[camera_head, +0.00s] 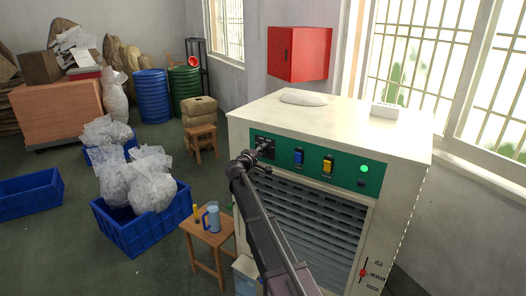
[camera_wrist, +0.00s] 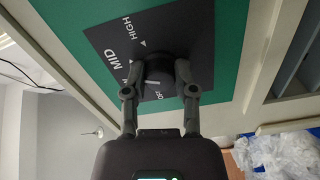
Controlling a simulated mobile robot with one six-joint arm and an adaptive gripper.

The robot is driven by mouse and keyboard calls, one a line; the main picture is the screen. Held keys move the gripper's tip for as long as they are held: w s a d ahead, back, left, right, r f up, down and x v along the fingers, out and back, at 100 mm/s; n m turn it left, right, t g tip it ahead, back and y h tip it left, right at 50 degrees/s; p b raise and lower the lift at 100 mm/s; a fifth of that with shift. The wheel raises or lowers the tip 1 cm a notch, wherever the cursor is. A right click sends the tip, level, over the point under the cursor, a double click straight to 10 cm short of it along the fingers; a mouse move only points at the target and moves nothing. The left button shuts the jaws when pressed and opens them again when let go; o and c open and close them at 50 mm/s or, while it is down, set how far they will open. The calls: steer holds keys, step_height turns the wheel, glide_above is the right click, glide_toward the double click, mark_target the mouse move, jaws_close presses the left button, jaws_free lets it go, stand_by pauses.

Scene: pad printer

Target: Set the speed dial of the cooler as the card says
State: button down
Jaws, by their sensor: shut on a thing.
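The cooler (camera_head: 300,112) is a large cream cabinet with a green control panel (camera_head: 316,165) across its front. The black speed dial (camera_wrist: 158,70) sits on a dark label plate (camera_wrist: 110,52) at the panel's left end. In the wrist view the plate reads HIGH, MID and OFF, with another word partly hidden by my left finger. My gripper (camera_wrist: 162,76) is shut on the dial, one finger on each side. A pale mark shows on the dial near OFF; its exact setting is unclear. In the head view my gripper (camera_head: 262,151) covers much of the dial. I cannot make out a readable card.
The panel also has a blue switch (camera_head: 298,157), a yellow switch (camera_head: 328,164) and a lit green lamp (camera_head: 364,169). A red lever (camera_head: 364,272) is low on the right. A small table (camera_head: 207,238) with a blue mug (camera_head: 212,219) stands before the cooler, near a blue crate (camera_head: 150,232).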

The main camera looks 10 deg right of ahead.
steer(key=shift+w, duration=0.1)
stand_by(0.4)
steer(key=shift+c, duration=2)
jaws_free()
steer(key=shift+a, duration=0.1)
steer(key=v, duration=1.2)
